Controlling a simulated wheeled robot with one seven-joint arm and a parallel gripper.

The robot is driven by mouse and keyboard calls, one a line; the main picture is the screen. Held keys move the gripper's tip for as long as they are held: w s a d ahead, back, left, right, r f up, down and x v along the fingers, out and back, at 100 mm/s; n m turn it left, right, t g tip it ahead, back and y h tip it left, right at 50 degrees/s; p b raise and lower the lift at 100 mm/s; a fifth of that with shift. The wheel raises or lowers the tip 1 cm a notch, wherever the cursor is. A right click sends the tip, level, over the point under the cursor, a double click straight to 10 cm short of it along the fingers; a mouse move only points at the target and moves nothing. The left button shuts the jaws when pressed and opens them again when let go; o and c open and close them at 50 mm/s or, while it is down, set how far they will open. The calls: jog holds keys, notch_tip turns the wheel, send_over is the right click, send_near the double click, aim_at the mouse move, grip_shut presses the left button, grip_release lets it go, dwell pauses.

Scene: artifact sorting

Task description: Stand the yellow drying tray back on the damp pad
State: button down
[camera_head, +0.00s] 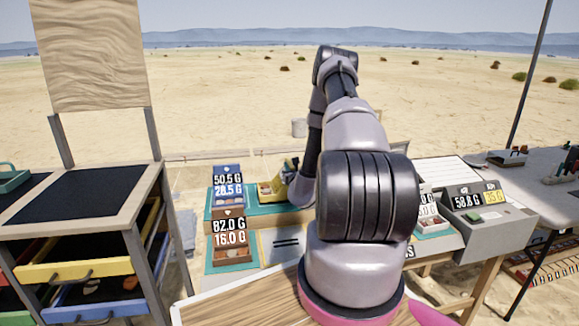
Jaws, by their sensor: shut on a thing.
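A small yellow tray (267,196), which looks like the drying tray, is beyond the work table, left of my arm. It has small reddish-brown contents and appears over or on a teal mat (262,209). I cannot tell if it touches the mat. My gripper (291,168) is small and dark at the tray's right side, partly hidden by my arm, and is shut on the tray. Its fingertips are hard to make out. I cannot tell for sure which surface is the damp pad; a dark pad (82,186) also lies on the stand at left.
Display boxes reading 50.5 G (227,180) and 82.0 G (229,226) stand left of the tray. A grey scale (490,222) stands on the right. The stand has a yellow drawer (85,265) and a blue drawer (95,308). My arm blocks the middle.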

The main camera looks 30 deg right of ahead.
jog(key=shift+f, duration=0.6)
jog(key=c, duration=0.7)
grip_release()
